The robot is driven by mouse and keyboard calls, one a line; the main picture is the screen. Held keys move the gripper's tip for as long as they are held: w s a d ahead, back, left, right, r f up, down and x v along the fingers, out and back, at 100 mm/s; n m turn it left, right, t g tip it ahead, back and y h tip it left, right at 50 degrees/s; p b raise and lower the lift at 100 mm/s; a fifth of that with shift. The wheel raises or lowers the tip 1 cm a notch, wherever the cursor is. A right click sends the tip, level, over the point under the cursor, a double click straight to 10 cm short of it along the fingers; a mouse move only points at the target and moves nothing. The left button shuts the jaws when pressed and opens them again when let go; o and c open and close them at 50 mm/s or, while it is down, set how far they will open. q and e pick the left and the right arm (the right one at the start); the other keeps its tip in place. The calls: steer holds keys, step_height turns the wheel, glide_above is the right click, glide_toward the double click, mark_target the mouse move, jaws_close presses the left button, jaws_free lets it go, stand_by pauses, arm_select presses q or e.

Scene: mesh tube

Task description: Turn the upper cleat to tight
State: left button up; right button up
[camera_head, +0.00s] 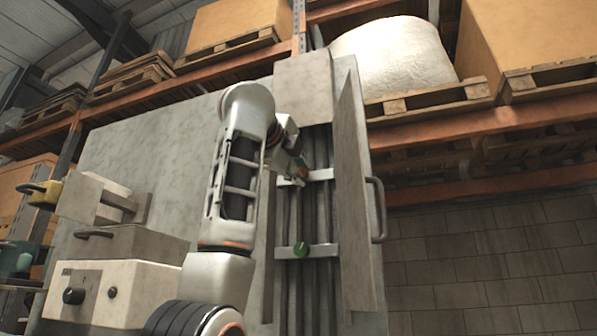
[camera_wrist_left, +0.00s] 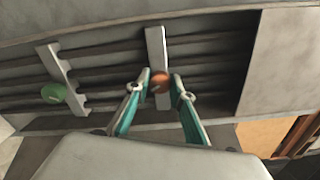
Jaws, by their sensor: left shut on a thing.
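The upper cleat is a pale bar (camera_head: 321,175) across dark vertical cables in an open grey cabinet; it also shows in the left wrist view (camera_wrist_left: 155,48). Its round knob (camera_wrist_left: 159,82) looks orange-brown there. My left gripper (camera_head: 298,174) is at this bar, partly hidden by its own wrist in the head view. In the left wrist view its teal-and-grey fingers (camera_wrist_left: 160,86) are closed on either side of the knob. The lower cleat bar (camera_head: 322,251) carries a green knob (camera_head: 301,249), which also shows in the left wrist view (camera_wrist_left: 54,93). My right gripper is not in view.
The cabinet door (camera_head: 354,200) stands open just right of the cables, with a handle (camera_head: 378,210) on its outer side. A beige box with black knobs (camera_head: 105,290) is at lower left. Racks with pallets (camera_head: 430,98) stand behind.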

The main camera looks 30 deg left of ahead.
arm_select(q)
steer(key=m, duration=0.5)
stand_by(0.8)
steer(key=o, duration=1.1)
steer(key=shift+m, duration=0.3)
steer(key=v, duration=1.2)
steer(key=shift+d, duration=0.1)
